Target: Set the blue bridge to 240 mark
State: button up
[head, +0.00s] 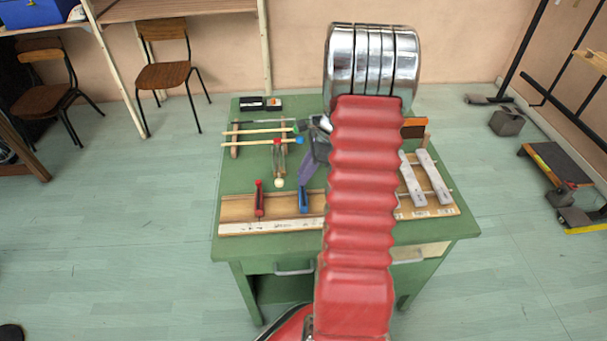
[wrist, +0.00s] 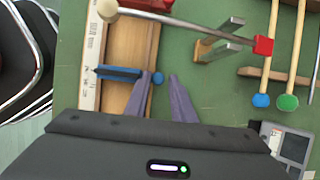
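The blue bridge (head: 304,199) stands across a wooden soundboard with a white scale strip (head: 270,227) along its front edge. In the wrist view the blue bridge (wrist: 118,73) lies across the board, with a round blue knob (wrist: 158,79) at its end. My gripper (wrist: 160,75) is open, its two purple fingers apart with the knob between or just below their tips. I cannot tell if they touch it. In the head view my gripper (head: 304,176) is just behind the blue bridge, partly hidden by my red arm. The scale numbers are too small to read.
A red bridge (head: 259,198) stands left of the blue one. A cream-headed striker (head: 279,182) on a stand is close behind the board. Mallets (head: 262,141) rest on a rack farther back. Pale bars (head: 433,177) lie to the right. The table's left front corner is clear.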

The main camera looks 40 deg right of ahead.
jog(key=shift+o, duration=0.4)
jog(key=shift+s+d+r, duration=0.15)
jog(key=shift+r, duration=0.4)
jog(key=v, duration=1.2)
jog(key=shift+d+r, duration=0.15)
jog(key=shift+r, duration=0.15)
jog(key=shift+n, duration=0.3)
